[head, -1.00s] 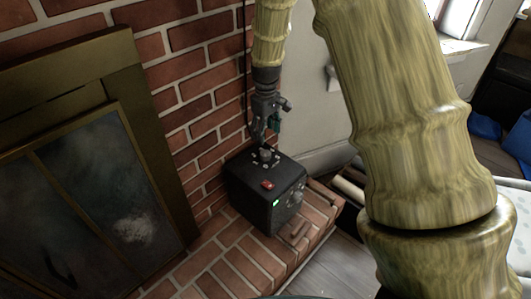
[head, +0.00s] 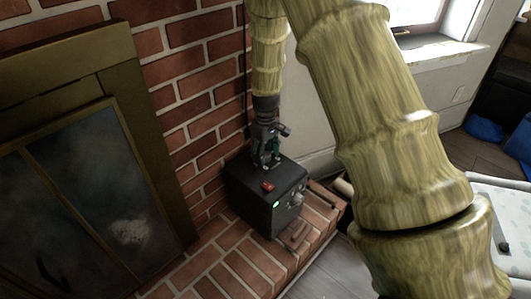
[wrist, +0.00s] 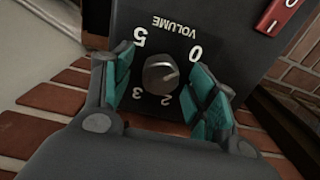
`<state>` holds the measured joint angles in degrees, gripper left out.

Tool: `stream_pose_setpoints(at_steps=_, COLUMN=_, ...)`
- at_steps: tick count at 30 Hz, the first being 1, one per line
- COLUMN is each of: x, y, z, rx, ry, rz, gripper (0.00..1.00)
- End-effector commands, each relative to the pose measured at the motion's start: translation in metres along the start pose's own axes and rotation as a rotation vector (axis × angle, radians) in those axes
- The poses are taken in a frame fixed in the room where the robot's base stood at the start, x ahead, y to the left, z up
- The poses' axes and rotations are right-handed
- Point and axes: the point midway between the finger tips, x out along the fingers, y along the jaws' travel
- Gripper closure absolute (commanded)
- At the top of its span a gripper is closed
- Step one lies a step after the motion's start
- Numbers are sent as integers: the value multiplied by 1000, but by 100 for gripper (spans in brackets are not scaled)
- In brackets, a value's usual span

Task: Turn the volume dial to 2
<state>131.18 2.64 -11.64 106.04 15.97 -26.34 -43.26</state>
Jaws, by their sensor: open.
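The volume dial (wrist: 160,73) is a round grey metal knob on a black plate, seen in the wrist view. White printing around it, upside down there, reads VOLUME with 0, 2, 3 and 5. I cannot tell for certain which number the dial points to. My gripper (wrist: 162,62) is open, with one teal-padded finger on each side of the dial and gaps between. In the head view my gripper (head: 267,160) points down at the top of the black box (head: 258,212) and hides the dial there.
A red switch (wrist: 278,12) sits beside the dial on the box top. Knobs (head: 297,197) show on the box's right face. The box stands on a brick hearth (head: 225,252) close to the brick wall (head: 200,75). A fireplace screen (head: 95,190) is at left.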

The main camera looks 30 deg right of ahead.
Motion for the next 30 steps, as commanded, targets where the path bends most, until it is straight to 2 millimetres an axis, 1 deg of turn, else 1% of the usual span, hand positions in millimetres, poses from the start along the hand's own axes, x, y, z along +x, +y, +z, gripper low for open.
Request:
stream_pose_setpoints(at_steps=2, x=0, y=0, z=0, rx=0, ry=0, rz=0, gripper=44)
stream_pose_setpoints(at_steps=6, x=0, y=0, z=0, rx=0, ry=0, rz=0, gripper=70)
stream_pose_setpoints(at_steps=8, x=0, y=0, z=0, rx=0, ry=0, rz=0, gripper=81)
stream_pose_setpoints(at_steps=9, x=0, y=0, z=0, rx=0, ry=0, rz=0, gripper=88)
stream_pose_setpoints(at_steps=20, x=-3, y=0, z=0, rx=38, ry=-1, rz=-1, gripper=88)
stream_pose_setpoints(at_steps=26, x=-6, y=0, z=0, rx=137, ry=-1, rz=-1, gripper=88)
stream_pose_setpoints(at_steps=30, x=-7, y=0, z=0, rx=242, ry=-1, rz=-1, gripper=88)
